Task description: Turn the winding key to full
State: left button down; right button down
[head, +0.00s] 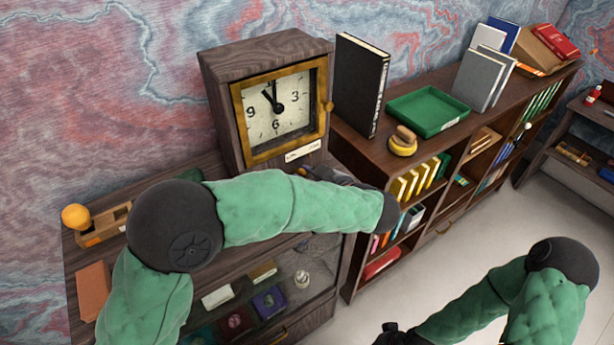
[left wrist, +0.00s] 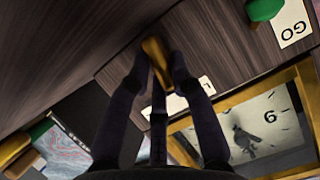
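The clock (head: 278,108) has a dark wood case, a brass-framed door and a cream dial. It stands on the wooden cabinet at the left. My left arm reaches across in front of it, and my left gripper (head: 307,173) is low by the case, partly hidden by clutter of its own links. In the left wrist view, the two dark fingers (left wrist: 158,62) lie on both sides of a brass winding key (left wrist: 154,50) and appear to touch it. The dial (left wrist: 262,125) is at the lower right there. My right arm's dark end (head: 400,336) is cut off at the bottom edge.
A low bookcase (head: 345,140) with a black book (head: 358,85) and green tray (head: 428,110) stands right of the clock. Open floor lies at the right.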

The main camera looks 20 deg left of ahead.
dwell(0.4)
pick_arm(q)
jog(key=shift+w+d+f+m+g+y+b, duration=0.15)
jog(key=shift+m+g+y+b, duration=0.4)
jog(key=shift+m, duration=0.55)
jog(key=shift+w+f+m+g+y, duration=0.15)
jog(key=shift+m+g+y, duration=0.35)
jog(key=shift+m, duration=0.8)
jog(key=shift+y, duration=0.25)
jog(key=c, duration=1.1)
grip_release()
jog(key=shift+d, duration=0.15)
jog(key=v, duration=1.2)
